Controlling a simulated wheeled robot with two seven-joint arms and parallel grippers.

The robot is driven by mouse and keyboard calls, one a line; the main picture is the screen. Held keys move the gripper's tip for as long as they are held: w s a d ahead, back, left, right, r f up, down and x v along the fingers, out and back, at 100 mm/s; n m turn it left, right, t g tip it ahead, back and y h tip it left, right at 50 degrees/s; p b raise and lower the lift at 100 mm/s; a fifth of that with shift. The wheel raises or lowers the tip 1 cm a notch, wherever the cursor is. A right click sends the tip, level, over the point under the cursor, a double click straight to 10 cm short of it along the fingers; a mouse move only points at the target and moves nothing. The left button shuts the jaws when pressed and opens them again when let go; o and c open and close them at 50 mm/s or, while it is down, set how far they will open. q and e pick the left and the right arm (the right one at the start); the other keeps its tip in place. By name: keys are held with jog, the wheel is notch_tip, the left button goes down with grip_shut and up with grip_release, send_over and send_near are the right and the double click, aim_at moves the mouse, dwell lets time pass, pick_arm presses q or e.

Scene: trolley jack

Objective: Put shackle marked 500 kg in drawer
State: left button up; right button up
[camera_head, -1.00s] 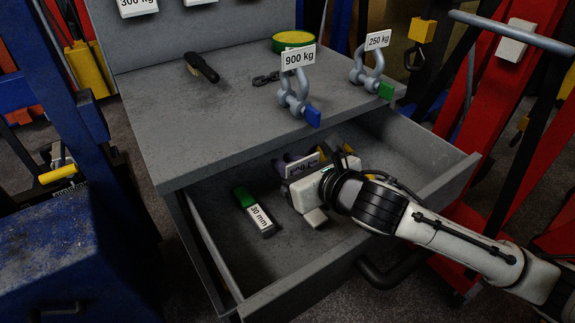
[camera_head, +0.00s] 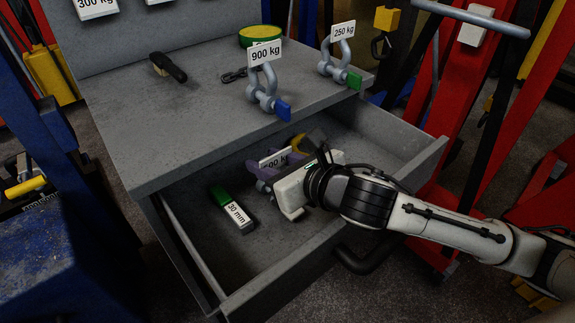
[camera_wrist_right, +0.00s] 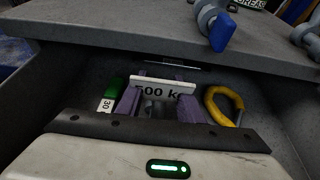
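The shackle's white tag (camera_head: 274,158) reading 500 kg shows inside the open drawer. In the right wrist view the tag (camera_wrist_right: 162,88) stands between the gripper's purple fingers, with a bit of the grey shackle (camera_wrist_right: 153,107) below it. My right gripper (camera_head: 270,171) reaches down into the drawer around the shackle. Its fingers (camera_wrist_right: 160,104) stand apart, one on each side, and look open. Most of the shackle is hidden by the tag and fingers. The drawer (camera_head: 340,230) is pulled out below the grey worktop. My left gripper is not in view.
A green-ended 30 mm block (camera_head: 232,210) lies left of the gripper in the drawer; a yellow curved item (camera_wrist_right: 226,106) lies to its right. On the worktop (camera_head: 170,120) stand shackles marked 900 kg (camera_head: 262,88) and 250 kg (camera_head: 338,60), a brush (camera_head: 168,67) and a round tin (camera_head: 260,36).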

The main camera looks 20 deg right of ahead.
jog(key=p+v, duration=0.1)
jog(key=v, duration=0.8)
